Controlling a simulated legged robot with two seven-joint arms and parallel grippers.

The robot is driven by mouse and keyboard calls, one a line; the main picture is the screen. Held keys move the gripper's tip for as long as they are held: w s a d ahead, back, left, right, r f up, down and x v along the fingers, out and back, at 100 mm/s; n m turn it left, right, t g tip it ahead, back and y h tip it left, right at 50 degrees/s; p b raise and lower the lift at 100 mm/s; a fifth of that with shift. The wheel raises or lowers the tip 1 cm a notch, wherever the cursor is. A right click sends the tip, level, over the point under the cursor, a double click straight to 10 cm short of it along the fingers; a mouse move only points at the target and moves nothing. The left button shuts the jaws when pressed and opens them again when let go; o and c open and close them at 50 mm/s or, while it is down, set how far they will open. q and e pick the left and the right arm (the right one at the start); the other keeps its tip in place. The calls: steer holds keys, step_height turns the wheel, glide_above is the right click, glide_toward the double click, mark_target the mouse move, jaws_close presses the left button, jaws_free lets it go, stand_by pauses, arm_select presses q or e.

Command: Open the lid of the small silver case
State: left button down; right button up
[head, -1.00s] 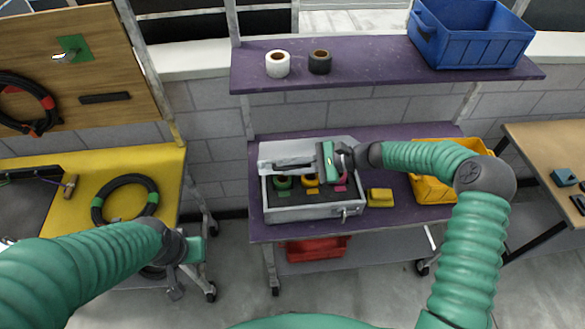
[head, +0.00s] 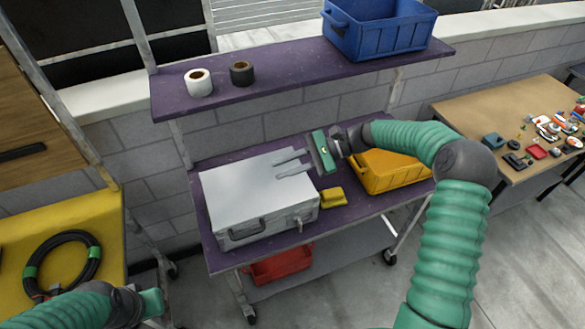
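The small silver case (head: 258,198) stands on the middle purple shelf with its lid down. A dark handle and a latch show on its front side. Its inside is hidden. My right gripper (head: 280,163) is at the case's back right, its two fingers pointing left over the lid with a gap between them and nothing in it. I cannot tell whether a finger touches the lid. My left gripper (head: 150,302) is low at the bottom left, far from the case, and its fingers do not show clearly.
A yellow block (head: 333,198) lies just right of the case, and a yellow crate (head: 385,177) stands behind it. The upper shelf (head: 290,75) holds a white roll (head: 199,82), a black roll (head: 242,73) and a blue crate (head: 385,35). A red bin (head: 280,266) is below.

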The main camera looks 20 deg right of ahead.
steer(key=v, duration=0.2)
steer(key=shift+d+r, duration=0.15)
steer(key=shift+d, duration=0.25)
steer(key=shift+a, duration=0.1)
